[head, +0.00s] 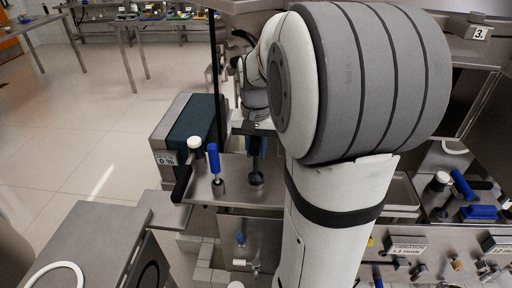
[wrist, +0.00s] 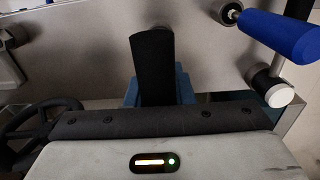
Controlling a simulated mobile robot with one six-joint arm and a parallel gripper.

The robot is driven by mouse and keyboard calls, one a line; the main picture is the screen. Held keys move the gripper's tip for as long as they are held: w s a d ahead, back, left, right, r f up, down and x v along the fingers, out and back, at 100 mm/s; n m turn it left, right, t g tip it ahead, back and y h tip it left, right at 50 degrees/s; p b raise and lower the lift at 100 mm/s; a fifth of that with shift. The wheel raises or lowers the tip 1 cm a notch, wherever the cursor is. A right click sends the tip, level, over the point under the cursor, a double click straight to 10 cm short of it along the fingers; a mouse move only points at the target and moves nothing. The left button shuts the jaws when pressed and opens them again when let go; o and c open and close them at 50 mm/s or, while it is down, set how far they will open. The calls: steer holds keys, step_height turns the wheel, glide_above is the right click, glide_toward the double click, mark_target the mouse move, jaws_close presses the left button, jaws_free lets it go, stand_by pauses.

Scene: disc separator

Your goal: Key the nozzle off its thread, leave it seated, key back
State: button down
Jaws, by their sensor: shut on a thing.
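My gripper (head: 257,147) hangs over the steel shelf left of my arm, its blue fingers pointing down. In the wrist view, my gripper (wrist: 156,92) is shut on a black handle (wrist: 153,62), which stands up between its blue fingers. I take this to be the key's handle. In the head view, a dark round piece (head: 256,180) shows directly below the fingers, at the shelf. I cannot tell whether the key's end is engaged there. The nozzle and its thread cannot be made out.
A blue-handled tool (head: 213,160) stands upright just left of my gripper; its blue handle (wrist: 282,36) is close in the wrist view. A white-topped post with a black lever (head: 182,183) and a "0 %" sign (head: 167,161) stand further left. A black handwheel (wrist: 40,118) shows at lower left.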

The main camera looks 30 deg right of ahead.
steer(key=shift+f+b, duration=0.6)
steer(key=shift+f, duration=0.15)
steer(key=c, duration=1.2)
jaws_free()
steer(key=shift+o, duration=0.2)
step_height(320, 180, up, 8)
steer(key=shift+f+p, duration=0.2)
steer(key=shift+p, duration=0.15)
step_height(320, 180, up, 4)
steer(key=p, duration=0.3)
steer(key=shift+r, duration=0.15)
